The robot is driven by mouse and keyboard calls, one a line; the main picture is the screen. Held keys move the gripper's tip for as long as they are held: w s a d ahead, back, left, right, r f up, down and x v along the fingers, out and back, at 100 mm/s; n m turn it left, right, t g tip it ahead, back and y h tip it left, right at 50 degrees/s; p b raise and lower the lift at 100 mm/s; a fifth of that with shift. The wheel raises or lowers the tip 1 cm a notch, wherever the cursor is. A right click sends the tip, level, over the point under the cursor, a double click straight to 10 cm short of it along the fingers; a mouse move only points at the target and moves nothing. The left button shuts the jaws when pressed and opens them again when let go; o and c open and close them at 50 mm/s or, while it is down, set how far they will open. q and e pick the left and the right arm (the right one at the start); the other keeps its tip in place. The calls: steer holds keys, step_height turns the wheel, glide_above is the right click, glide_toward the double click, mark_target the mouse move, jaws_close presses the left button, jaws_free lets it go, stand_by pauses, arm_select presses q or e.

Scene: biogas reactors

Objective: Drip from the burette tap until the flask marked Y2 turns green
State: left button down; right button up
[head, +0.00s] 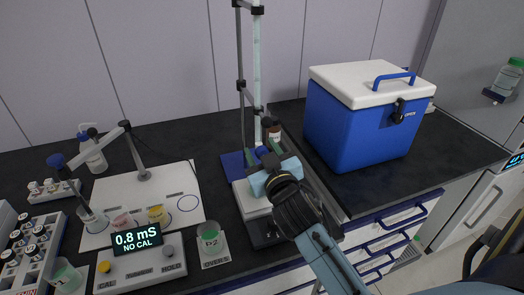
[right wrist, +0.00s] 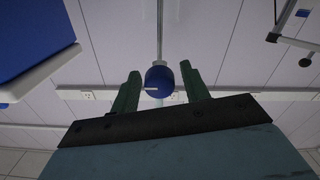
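The burette (head: 257,60) stands upright on a clamp stand with a blue base (head: 232,166). My right gripper (head: 268,158) is at the burette's lower end. In the right wrist view, the round blue tap knob (right wrist: 159,82) sits between my two green fingers (right wrist: 161,90), with a small gap on each side. The gripper looks open around it. A small vessel with green contents (head: 210,241) stands on a marked grey pad; its label ends in 2, but I cannot read the first character surely. Any flask under the burette is hidden by my right arm. My left gripper is out of view.
A blue cool box (head: 358,118) with a white lid stands right of the burette. Left are pink (head: 123,223) and yellow (head: 157,214) beakers on a white board, a vial rack (head: 28,250) and a wash bottle (head: 92,152).

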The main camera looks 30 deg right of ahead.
steer(key=shift+o, duration=0.2)
steer(key=shift+s, duration=0.1)
steer(key=b+v, duration=0.1)
steer(key=v, duration=1.2)
steer(key=shift+a, duration=0.15)
